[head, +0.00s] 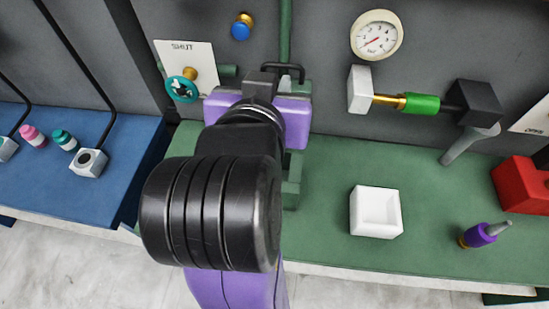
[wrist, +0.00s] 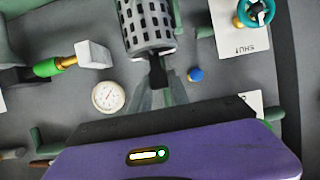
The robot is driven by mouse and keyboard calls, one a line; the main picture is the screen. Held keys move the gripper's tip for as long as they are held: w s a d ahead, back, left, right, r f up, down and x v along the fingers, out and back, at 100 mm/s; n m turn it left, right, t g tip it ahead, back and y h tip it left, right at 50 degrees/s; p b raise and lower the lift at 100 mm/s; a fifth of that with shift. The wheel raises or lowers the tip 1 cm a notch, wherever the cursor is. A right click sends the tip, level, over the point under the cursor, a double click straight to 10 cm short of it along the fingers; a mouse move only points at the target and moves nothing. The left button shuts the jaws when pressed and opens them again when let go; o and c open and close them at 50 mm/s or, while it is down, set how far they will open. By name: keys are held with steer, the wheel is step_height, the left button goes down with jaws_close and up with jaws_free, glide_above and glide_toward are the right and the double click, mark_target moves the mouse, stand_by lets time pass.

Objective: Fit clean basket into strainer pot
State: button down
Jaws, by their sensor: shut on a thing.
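A grey perforated basket (wrist: 147,24) shows at the top of the wrist view. My gripper (wrist: 158,78) is shut on a narrow part at its near end. The basket's far end is cut off by the frame edge. In the head view my own arm and purple wrist hide the fingers and the basket. I cannot tell for sure which fitting is the strainer pot. A black block (head: 474,103) with a slanted grey piece (head: 467,144) below it sits on the pipe at right, apart from my gripper.
A red box (head: 522,185) is at far right. On the wall are a gauge (head: 377,36), a teal valve wheel (head: 182,89) and a blue knob (head: 241,27).

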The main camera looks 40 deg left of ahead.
step_height(320, 180, down, 18)
stand_by(0.5)
steer(key=shift+f, duration=0.15)
steer(key=c, duration=1.3)
jaws_free()
steer(key=shift+f, duration=0.1)
steer(key=shift+o, duration=0.3)
steer(key=b+v, duration=0.1)
steer(key=v, duration=1.1)
